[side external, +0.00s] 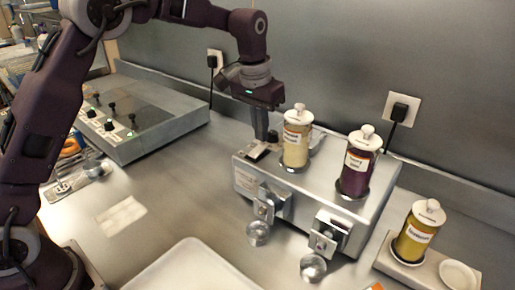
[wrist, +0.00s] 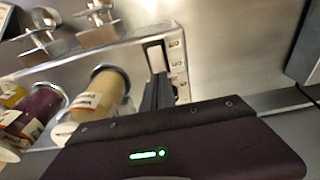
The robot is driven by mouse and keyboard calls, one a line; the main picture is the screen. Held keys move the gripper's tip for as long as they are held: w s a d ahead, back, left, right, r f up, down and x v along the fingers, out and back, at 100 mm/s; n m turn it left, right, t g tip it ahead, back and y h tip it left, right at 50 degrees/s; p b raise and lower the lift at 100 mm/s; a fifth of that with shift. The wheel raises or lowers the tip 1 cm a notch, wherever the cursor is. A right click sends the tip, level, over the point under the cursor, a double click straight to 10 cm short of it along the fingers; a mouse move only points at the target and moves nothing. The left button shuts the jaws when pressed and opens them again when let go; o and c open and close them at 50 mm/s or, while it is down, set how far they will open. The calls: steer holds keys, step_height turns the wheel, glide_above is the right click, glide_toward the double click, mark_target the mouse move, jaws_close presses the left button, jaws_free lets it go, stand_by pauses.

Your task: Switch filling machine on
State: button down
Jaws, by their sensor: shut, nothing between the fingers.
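The filling machine (side external: 310,192) is a metal box on the counter, with a cream jar (side external: 296,140) and a dark purple jar (side external: 360,165) on top. Its switch (side external: 258,151) is at the top left of the machine. In the wrist view the switch (wrist: 157,57) shows as a pale rocker in a black frame, beside a strip of small labels too blurred to read. My gripper (side external: 266,137) is shut and empty, pointing down over the switch end, just left of the cream jar. In the wrist view the fingertips (wrist: 157,92) overlap the switch's near end; I cannot tell if they touch it.
Metal cups (side external: 258,234) stand before the machine's two spouts. A yellow jar (side external: 418,232) stands on a tray at right. A control panel box (side external: 150,120) is at back left. A white tray (side external: 190,268) lies in front. Wall sockets are behind.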

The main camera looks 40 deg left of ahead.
mark_target(261, 147)
steer(key=shift+f, duration=1)
stand_by(0.6)
steer(key=shift+r, duration=3.55)
steer(key=s+a+r+t, duration=0.1)
steer(key=s+r, duration=0.3)
steer(key=s, duration=0.5)
steer(key=s+a+r+t, duration=0.15)
steer(key=s+r, duration=0.25)
steer(key=s, duration=0.5)
steer(key=s+f, duration=0.3)
steer(key=s, duration=0.5)
steer(key=s+f+t, duration=0.1)
steer(key=s+f, duration=0.2)
steer(key=s, duration=0.5)
steer(key=shift+a+f, duration=0.35)
steer(key=shift+f, duration=0.05)
